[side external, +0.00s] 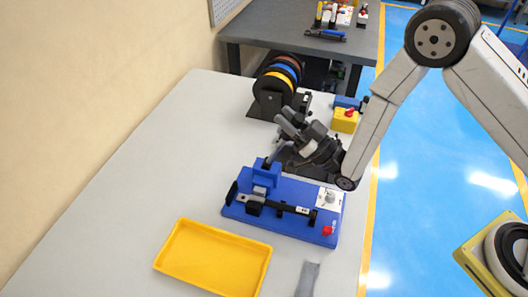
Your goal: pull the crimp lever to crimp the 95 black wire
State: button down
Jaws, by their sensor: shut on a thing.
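The blue crimp fixture (290,219) stands on the grey-white table. A black wire (272,204) with a small white tag (302,210) lies along it, its left part in the grey crimp jaws under the blue block (266,172). The tag is too small to read. The crimp lever (272,155) rises from this block, tilted up to the right. My gripper (287,131) is above and behind the block, reaching in from the right, shut on the lever's upper part. The exact contact is partly hidden by the fingers.
A yellow tray (214,257) lies empty in front. A grey strip (307,279) is to its right. A spool rack (277,86) and a yellow box with a red knob (345,120) stand behind. The left side of the table is clear.

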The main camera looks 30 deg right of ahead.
jog(key=shift+c, duration=2)
grip_release()
jog(key=shift+w+a, duration=0.1)
